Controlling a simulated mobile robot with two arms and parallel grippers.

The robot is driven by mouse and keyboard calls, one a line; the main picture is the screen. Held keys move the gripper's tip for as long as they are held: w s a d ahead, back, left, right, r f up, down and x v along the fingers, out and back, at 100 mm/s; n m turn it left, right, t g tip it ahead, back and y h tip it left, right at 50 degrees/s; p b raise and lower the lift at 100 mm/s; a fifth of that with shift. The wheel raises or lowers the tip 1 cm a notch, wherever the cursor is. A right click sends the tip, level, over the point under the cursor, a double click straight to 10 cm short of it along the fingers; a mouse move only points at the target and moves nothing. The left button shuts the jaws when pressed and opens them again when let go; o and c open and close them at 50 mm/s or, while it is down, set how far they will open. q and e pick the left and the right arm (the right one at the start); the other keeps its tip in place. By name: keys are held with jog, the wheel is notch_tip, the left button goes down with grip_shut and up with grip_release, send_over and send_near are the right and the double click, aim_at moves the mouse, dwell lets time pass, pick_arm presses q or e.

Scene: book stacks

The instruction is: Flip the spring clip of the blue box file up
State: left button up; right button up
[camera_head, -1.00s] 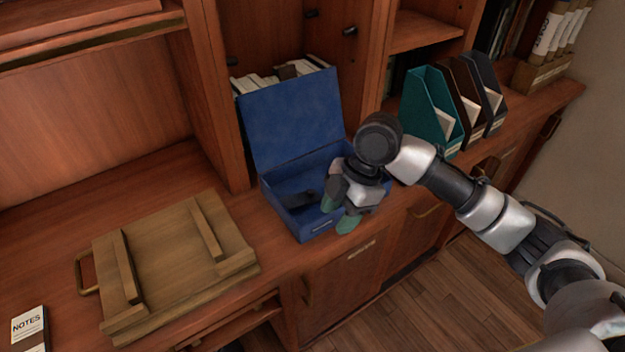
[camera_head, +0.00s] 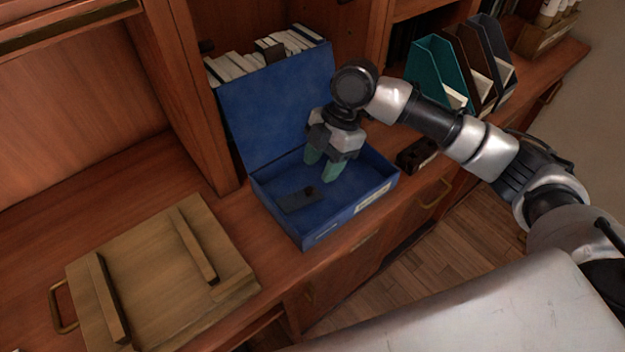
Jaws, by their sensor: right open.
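The blue box file (camera_head: 351,222) stands on the wooden counter with its lid (camera_head: 270,115) raised at the back. A dark spring clip (camera_head: 301,200) lies low on the floor inside the box, towards the left. My right gripper (camera_head: 321,172) points down over the box, its green fingertips open and empty, to the right of the clip and apart from it. How high the fingertips are above the box floor is hard to tell. My left gripper is not in view.
A wooden board with battens (camera_head: 150,270) lies on the counter at left. Several books (camera_head: 250,62) stand behind the lid. A small dark block (camera_head: 417,154) sits right of the box. Magazine files (camera_head: 440,75) stand at the back right.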

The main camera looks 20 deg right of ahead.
aim_at(311, 188)
jog(key=x, duration=0.4)
jog(key=shift+w+a+f, duration=0.1)
jog(key=shift+f, duration=0.15)
jog(key=shift+a+f, duration=0.2)
jog(key=shift+f, duration=0.3)
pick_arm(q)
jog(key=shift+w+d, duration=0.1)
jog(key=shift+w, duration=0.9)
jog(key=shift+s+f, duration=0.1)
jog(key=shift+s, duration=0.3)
pick_arm(e)
grip_shut()
